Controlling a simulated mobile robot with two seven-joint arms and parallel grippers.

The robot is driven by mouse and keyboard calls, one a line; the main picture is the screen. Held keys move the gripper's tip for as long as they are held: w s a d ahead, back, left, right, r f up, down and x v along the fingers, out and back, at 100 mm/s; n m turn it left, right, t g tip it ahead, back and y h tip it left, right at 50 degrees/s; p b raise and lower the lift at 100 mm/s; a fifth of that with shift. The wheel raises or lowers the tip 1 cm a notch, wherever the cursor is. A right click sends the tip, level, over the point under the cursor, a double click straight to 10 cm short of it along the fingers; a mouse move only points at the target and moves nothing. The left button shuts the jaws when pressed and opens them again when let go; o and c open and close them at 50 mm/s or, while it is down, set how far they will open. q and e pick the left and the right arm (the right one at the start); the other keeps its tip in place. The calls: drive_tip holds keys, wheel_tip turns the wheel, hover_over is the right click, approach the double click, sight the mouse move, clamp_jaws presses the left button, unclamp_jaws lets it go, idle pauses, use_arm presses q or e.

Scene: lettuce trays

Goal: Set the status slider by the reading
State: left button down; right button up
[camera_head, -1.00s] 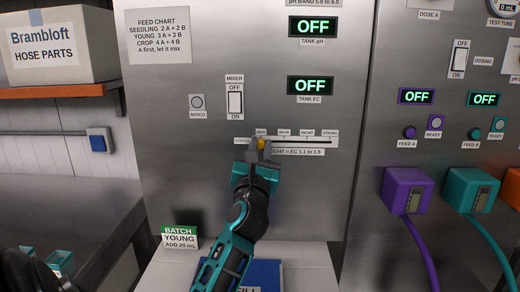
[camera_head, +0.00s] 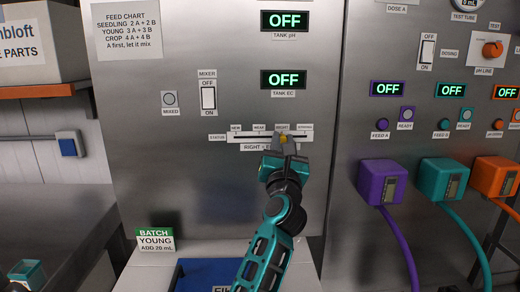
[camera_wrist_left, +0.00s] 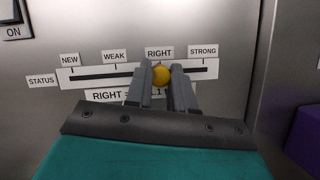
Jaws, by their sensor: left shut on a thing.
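The status slider is a white strip (camera_head: 253,138) with a dark slot, marked NEW, WEAK, RIGHT and STRONG from left to right. Its yellow knob (camera_wrist_left: 161,76) stands under the RIGHT label in the left wrist view. My left gripper (camera_head: 283,143) is shut on the knob, one finger on each side. The tank EC display (camera_head: 284,80) and the tank pH display (camera_head: 285,20) both read OFF. A label below the slot is partly hidden by my fingers. Another gripper (camera_head: 27,272) shows at the lower left edge; its fingertips are not clear.
The mixer switch (camera_head: 208,98) is up and left of the slider. Purple, teal and orange feed pumps (camera_head: 384,182) with hoses stand at the right. A blue mat-like surface (camera_head: 195,275) lies below. The panel around the slider is clear.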

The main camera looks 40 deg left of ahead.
use_arm(q)
drive_tip(key=shift+w+d+f, duration=0.1)
drive_tip(key=c, duration=1)
unclamp_jaws()
drive_tip(key=shift+o, duration=0.2)
